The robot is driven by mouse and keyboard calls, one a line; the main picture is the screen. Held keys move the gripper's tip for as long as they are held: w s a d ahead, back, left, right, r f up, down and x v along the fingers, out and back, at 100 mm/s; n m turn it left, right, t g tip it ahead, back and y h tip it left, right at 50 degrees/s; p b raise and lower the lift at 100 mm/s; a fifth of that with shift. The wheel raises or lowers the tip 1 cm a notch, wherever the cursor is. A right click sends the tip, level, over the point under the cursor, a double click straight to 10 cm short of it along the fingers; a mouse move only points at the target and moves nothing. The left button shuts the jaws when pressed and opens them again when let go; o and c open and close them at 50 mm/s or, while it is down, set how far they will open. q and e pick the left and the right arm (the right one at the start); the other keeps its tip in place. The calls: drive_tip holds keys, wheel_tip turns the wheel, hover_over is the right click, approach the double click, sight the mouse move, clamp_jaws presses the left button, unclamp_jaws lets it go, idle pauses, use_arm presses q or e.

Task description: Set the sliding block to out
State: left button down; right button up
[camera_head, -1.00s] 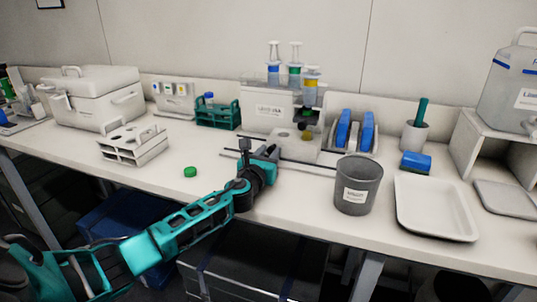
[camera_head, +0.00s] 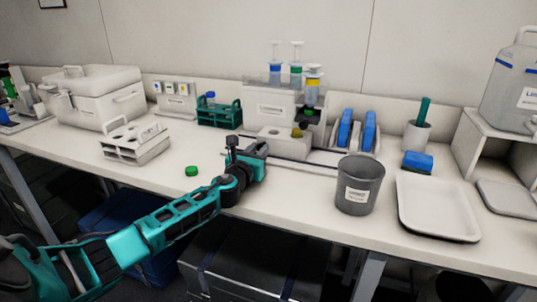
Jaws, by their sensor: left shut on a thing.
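The sliding block (camera_head: 285,146) is a low whitish block in front of the white syringe-pump-like stand (camera_head: 271,106), in the head view's centre. A small yellow-brown piece shows at its top right. My left gripper (camera_head: 248,150) is at the block's left front end, jaws shut on it. The exact contact is hidden by the gripper's own dark fingers. A thin rail (camera_head: 305,170) runs to the right in front of the block. My right gripper is not in view.
A grey bin (camera_head: 359,186) and a white tray (camera_head: 436,208) stand right of the block. A green cap (camera_head: 191,171) lies left of my gripper. A white rack (camera_head: 135,146) and teal rack (camera_head: 219,114) stand further left. Free bench lies around the cap.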

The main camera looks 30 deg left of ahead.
use_arm(q)
drive_tip(key=a, duration=0.2)
drive_tip(key=s+a+b, duration=0.1)
drive_tip(key=a, duration=0.2)
drive_tip(key=s+a+b, duration=0.1)
drive_tip(key=a, duration=0.2)
drive_tip(key=shift+a+f, duration=0.15)
drive_tip(key=shift+a, duration=0.1)
drive_tip(key=shift+a+b, duration=0.25)
drive_tip(key=shift+b, duration=0.05)
drive_tip(key=shift+s+a, duration=0.1)
drive_tip(key=c, duration=1)
unclamp_jaws()
drive_tip(key=shift+a, duration=0.1)
drive_tip(key=shift+o, duration=0.5)
drive_tip(key=p+v, duration=0.1)
drive_tip(key=v, duration=1.1)
drive_tip(key=shift+s+d, duration=0.25)
drive_tip(key=shift+s, duration=0.2)
